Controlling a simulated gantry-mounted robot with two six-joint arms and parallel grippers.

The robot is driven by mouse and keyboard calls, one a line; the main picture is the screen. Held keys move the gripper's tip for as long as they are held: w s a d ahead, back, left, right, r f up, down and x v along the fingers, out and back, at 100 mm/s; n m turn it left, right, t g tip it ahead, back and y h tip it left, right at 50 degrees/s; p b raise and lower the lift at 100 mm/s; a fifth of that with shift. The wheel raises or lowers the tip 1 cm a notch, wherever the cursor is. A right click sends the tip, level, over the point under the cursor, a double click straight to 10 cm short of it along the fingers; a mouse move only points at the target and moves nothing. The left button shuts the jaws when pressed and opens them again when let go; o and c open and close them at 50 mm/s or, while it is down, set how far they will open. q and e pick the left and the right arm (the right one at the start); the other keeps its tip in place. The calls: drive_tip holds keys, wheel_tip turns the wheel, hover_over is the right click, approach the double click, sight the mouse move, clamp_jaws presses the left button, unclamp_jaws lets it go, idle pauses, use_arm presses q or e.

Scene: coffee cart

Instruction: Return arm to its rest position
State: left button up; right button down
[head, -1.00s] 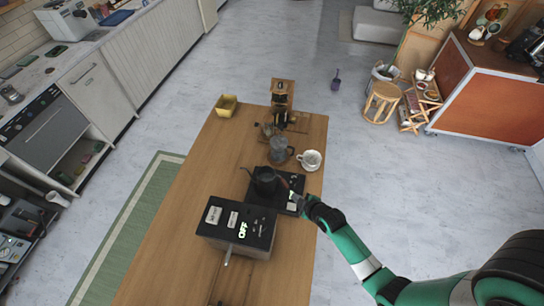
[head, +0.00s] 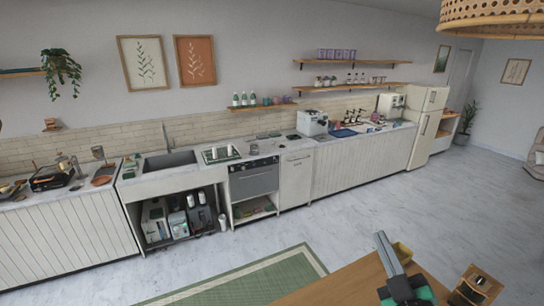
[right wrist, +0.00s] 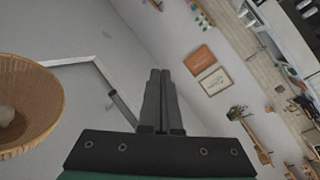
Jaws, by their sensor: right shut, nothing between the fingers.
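My right gripper (head: 380,238) points up above the wooden table (head: 345,288) at the bottom of the head view, with part of my green arm below it. In the right wrist view its two dark fingers (right wrist: 160,72) are together with nothing between them. It is clear of every object there. My left gripper is in neither view now.
A yellow tray (head: 403,251) and a wooden stand (head: 476,290) are on the table near my right arm. A woven lampshade (head: 496,18) hangs at top right and also shows in the right wrist view (right wrist: 28,108). A long kitchen counter (head: 355,160) runs along the wall. Open floor and a green rug (head: 250,283) lie between.

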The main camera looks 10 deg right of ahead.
drive_tip(key=s+a+r+t+y, duration=0.1)
drive_tip(key=s+a+r+t, duration=0.15)
drive_tip(key=r, duration=0.55)
drive_tip(key=s+a+r+t+y, duration=0.1)
drive_tip(key=a+r, duration=0.2)
drive_tip(key=r, duration=0.5)
drive_tip(key=s+a+r+m+t+y, duration=0.1)
drive_tip(key=s+r+m+t, duration=0.1)
drive_tip(key=s+r, duration=0.4)
drive_tip(key=s+a+r+m+t+y+p, duration=0.1)
drive_tip(key=s+a+r+m+t, duration=0.1)
drive_tip(key=s+r, duration=0.5)
wheel_tip(320, 180, up, 2)
drive_tip(key=shift+s+a+r+m, duration=0.15)
drive_tip(key=shift+s+r+m, duration=0.05)
drive_tip(key=shift+m, duration=0.7)
